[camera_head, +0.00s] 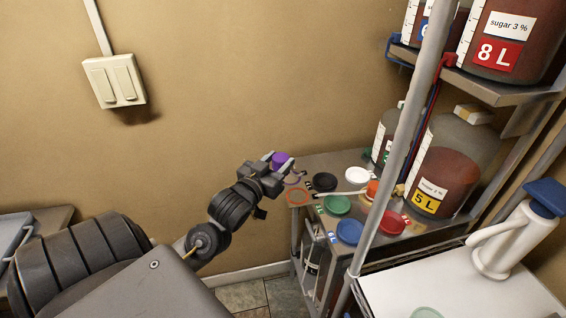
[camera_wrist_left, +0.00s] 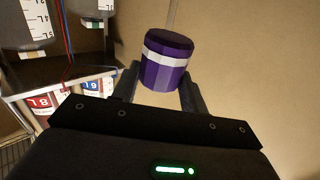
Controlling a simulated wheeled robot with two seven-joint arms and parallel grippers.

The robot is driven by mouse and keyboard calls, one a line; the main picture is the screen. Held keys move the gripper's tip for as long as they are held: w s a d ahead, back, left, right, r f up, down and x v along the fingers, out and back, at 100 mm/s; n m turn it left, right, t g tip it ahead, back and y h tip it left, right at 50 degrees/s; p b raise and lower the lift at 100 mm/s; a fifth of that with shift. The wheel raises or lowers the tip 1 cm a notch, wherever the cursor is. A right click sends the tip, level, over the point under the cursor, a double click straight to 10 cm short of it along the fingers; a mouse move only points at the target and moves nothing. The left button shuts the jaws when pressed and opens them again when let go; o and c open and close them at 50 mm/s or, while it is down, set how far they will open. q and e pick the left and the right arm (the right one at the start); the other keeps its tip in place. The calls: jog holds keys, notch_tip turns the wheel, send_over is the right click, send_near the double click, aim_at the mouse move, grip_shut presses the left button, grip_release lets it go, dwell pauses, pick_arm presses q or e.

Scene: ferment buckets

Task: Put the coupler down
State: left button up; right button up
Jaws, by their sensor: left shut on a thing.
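The coupler (camera_head: 281,159) is a small purple cylinder with a white band around it, clearest in the left wrist view (camera_wrist_left: 165,60). My left gripper (camera_head: 273,163) is shut on it, with one finger on each side. In the head view the gripper holds it near the wall, by the back left corner of the metal shelf top (camera_head: 318,163). I cannot tell how high it is above the shelf top. My right gripper is not in view.
The shelf top carries a black disc (camera_head: 324,182), a white disc (camera_head: 357,175), green (camera_head: 338,205), blue (camera_head: 349,231) and red lids (camera_head: 392,222), and an orange ring (camera_head: 298,196). A 5 L bucket (camera_head: 444,170) stands behind a slanted post (camera_head: 400,150). A white pump jug (camera_head: 505,240) stands at right.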

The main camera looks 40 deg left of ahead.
aim_at(274, 166)
pick_arm(q)
jog(key=shift+s+d+r, duration=0.25)
jog(key=shift+s, duration=0.25)
jog(key=shift+s+d+r, duration=0.25)
jog(key=shift+s, duration=0.25)
jog(key=shift+s+d+r, duration=0.25)
jog(key=shift+s, duration=0.25)
